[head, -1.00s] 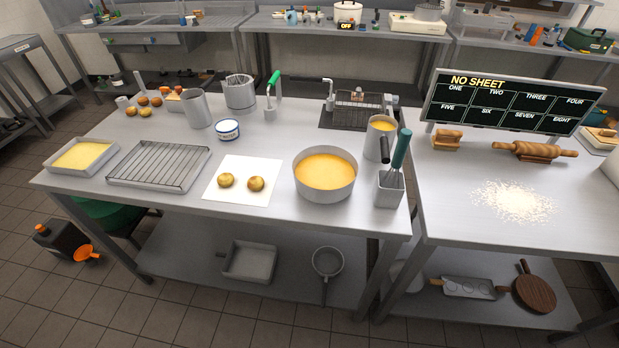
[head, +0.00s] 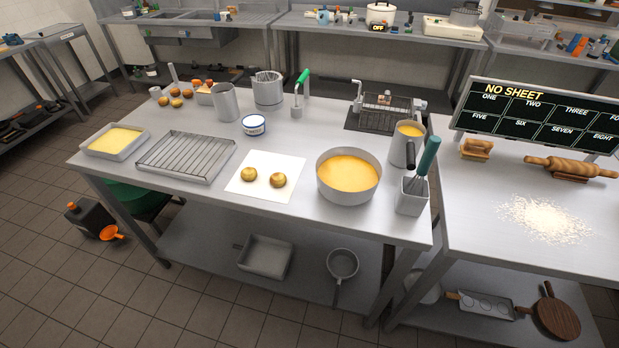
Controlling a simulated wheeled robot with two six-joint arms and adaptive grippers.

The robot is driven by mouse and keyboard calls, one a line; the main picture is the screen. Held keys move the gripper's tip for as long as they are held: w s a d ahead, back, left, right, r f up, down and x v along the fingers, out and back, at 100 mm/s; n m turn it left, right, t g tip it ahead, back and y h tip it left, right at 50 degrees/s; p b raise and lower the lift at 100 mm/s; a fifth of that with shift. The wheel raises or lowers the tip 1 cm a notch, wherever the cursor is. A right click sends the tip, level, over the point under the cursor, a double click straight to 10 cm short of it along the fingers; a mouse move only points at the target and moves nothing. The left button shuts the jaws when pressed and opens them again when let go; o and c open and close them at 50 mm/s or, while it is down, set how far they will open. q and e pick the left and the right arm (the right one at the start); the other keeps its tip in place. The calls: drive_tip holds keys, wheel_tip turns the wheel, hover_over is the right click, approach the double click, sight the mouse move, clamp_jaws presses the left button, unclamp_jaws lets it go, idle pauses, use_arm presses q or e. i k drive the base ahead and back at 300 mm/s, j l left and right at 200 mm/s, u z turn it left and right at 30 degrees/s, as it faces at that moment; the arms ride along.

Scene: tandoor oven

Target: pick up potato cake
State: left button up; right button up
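Two round golden-brown potato cakes lie on a white paper sheet (head: 266,191) on the steel table. The left cake (head: 249,174) and the right cake (head: 278,180) sit a little apart. Several similar brown round pieces (head: 176,103) lie at the table's back left, and I cannot tell exactly what they are. Neither of my grippers shows in the head view.
A wire rack on a tray (head: 186,157) is left of the paper. A pan of yellow batter (head: 348,175) is close on its right. A whisk in a metal holder (head: 412,194) stands farther right.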

sight(277, 179)
drive_tip(key=i+j+z, duration=0.15)
drive_tip(key=j, duration=0.5)
drive_tip(key=i+j+z, duration=0.15)
drive_tip(key=j, duration=0.5)
drive_tip(key=j+z, duration=0.15)
drive_tip(key=j, duration=0.5)
